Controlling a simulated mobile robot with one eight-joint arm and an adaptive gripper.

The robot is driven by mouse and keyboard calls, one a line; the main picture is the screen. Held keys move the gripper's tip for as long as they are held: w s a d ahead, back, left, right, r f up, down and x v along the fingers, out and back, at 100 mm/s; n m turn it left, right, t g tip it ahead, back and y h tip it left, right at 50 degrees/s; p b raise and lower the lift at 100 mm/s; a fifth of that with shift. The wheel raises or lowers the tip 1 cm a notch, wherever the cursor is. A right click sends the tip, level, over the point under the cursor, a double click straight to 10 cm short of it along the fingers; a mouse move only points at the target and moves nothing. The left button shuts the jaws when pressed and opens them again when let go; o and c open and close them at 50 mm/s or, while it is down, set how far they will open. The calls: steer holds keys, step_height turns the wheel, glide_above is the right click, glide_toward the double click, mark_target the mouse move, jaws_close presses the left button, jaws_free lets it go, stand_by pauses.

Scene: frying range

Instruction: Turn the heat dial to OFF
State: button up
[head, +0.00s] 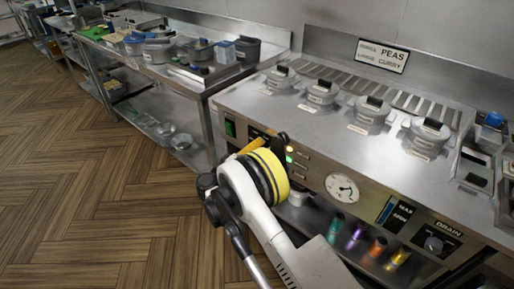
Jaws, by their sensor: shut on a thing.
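My gripper (283,145) is at the left part of the range's front control panel, mostly hidden behind my yellow-ringed wrist. It is shut at the panel, on what appears to be the heat dial. The dial itself is hidden by my gripper and wrist, so its pointer and markings, including OFF, cannot be read. A small green light (289,158) glows just right of the gripper.
A round white gauge (342,187) and a DRAIN knob (433,245) are further right on the panel. Several lidded pots (322,92) sit in the range top (300,118). Coloured bottles (376,248) stand below. A steel side table (190,85) stands left; the wooden floor (90,190) is clear.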

steer(key=n, duration=0.5)
steer(key=shift+n, duration=0.3)
steer(key=shift+r+n, duration=0.1)
steer(key=shift+n, duration=2.1)
steer(key=shift+d, duration=0.1)
steer(key=o, duration=1.2)
steer(key=v, duration=1.2)
